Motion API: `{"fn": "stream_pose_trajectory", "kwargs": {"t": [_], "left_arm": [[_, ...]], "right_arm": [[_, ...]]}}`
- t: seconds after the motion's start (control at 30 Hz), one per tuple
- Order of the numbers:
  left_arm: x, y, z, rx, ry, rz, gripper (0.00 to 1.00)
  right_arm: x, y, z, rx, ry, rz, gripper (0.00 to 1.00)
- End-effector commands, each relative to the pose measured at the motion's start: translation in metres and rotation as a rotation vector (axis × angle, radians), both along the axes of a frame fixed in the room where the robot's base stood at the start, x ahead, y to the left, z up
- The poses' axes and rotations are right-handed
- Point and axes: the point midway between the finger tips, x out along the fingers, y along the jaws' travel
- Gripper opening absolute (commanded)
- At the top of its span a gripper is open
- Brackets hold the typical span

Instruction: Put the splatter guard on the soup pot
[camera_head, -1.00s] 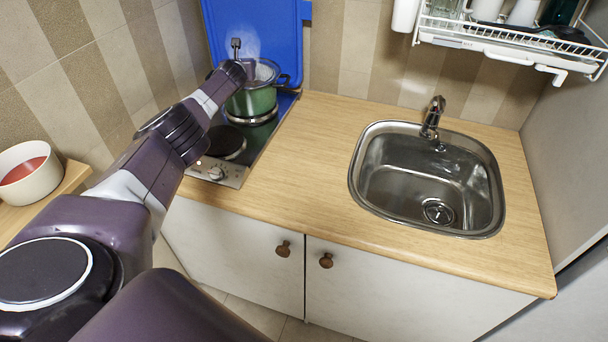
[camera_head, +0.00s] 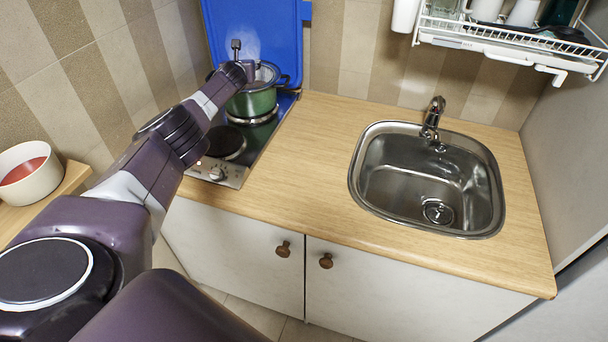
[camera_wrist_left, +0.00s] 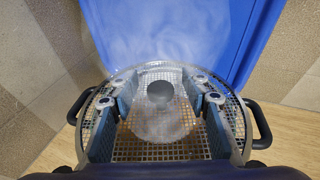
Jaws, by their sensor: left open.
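The green soup pot (camera_head: 253,104) stands on the rear burner, its dark side handles showing in the wrist view. The round mesh splatter guard (camera_wrist_left: 160,150) lies over the pot's mouth in the left wrist view, with a dark round knob (camera_wrist_left: 160,92) at its middle. It looks roughly centred between the pot handles. My left gripper (camera_wrist_left: 163,90) is open, with a finger on each side of the knob and gaps between. In the head view my wrist hides part of the pot top. My right gripper is not in view.
A raised blue hob lid (camera_head: 262,38) stands behind the pot. The front burner (camera_head: 226,141) is empty. Steam rises near the lid. The wooden counter (camera_head: 315,150) is clear up to the sink (camera_head: 425,180). A white bowl with red contents (camera_head: 30,172) is at far left.

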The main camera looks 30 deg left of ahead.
Motion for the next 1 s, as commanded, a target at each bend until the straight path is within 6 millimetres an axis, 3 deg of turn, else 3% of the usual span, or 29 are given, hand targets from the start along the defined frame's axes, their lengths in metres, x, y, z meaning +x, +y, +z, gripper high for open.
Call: {"fn": "stream_pose_trajectory", "kwargs": {"t": [0.43, 1.0], "left_arm": [[-0.01, -0.006, 0.002, -0.001, 0.004, -0.003, 0.43], [-0.051, -0.033, 0.019, 0.003, 0.001, -0.002, 0.43]], "right_arm": [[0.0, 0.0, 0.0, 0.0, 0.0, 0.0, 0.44], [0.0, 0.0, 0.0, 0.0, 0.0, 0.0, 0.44]]}}
